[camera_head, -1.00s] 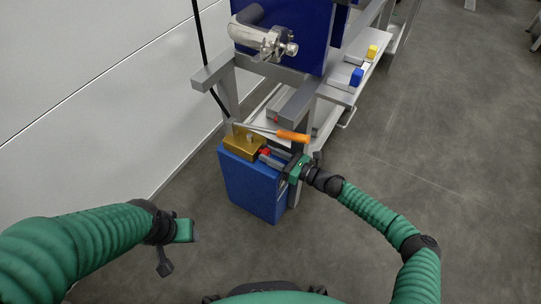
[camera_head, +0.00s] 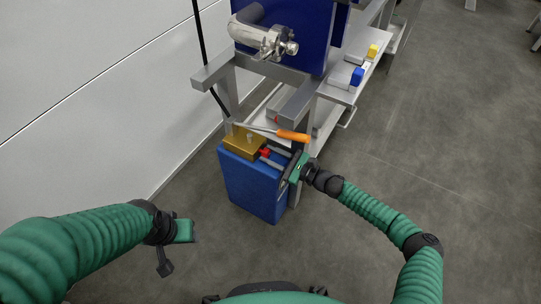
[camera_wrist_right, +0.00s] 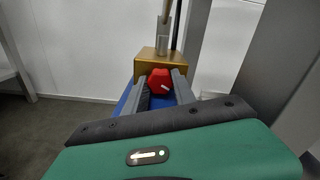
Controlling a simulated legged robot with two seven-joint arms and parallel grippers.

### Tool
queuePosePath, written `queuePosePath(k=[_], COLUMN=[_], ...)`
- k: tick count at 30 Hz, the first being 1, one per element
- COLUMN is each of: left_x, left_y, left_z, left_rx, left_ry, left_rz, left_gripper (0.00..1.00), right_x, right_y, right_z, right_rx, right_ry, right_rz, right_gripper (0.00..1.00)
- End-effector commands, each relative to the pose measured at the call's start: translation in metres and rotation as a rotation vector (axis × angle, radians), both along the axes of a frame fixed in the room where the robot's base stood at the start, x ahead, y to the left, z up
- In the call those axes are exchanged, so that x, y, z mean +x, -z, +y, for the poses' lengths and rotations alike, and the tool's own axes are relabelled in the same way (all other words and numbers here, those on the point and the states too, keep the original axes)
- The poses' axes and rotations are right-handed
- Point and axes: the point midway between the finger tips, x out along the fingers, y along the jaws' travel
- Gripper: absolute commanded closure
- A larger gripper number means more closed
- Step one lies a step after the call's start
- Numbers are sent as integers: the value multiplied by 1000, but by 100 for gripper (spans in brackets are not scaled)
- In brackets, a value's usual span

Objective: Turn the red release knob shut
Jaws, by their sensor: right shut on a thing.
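The red release knob (camera_head: 265,153) sits on the front of a brass block (camera_head: 240,143) on top of a blue pump body (camera_head: 250,187). My right gripper (camera_head: 270,156) reaches in from the right, with its fingers at the knob. In the right wrist view the red knob (camera_wrist_right: 159,81) lies between the two grey fingertips (camera_wrist_right: 160,88), with the brass block (camera_wrist_right: 160,62) behind it. The right gripper is shut on the knob. My left gripper (camera_head: 178,246) hangs low at the left, away from the pump; its jaw opening cannot be made out.
A lever with an orange handle (camera_head: 293,136) extends over the brass block. Open floor (camera_head: 420,170) lies to the right.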

Motion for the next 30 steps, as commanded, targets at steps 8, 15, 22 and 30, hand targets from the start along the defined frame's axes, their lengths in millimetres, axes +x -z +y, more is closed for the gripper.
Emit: queuePosePath(k=[8, 15, 22, 30], left_x=[0, 0, 0, 0], left_y=[0, 0, -8, -40], left_z=[0, 0, 0, 0], left_rx=[0, 0, 0, 0], left_ry=[0, 0, 0, 0], left_rz=[0, 0, 0, 0], left_gripper=[45, 45, 45, 45], right_x=[0, 0, -7, -49], right_y=[1, 1, -1, -4], right_z=[-1, 0, -12, -72], right_rx=[0, 1, 0, -2], right_ry=[2, 1, 2, 7], right_rz=[4, 4, 5, 6], right_gripper=[57, 47, 47, 47])
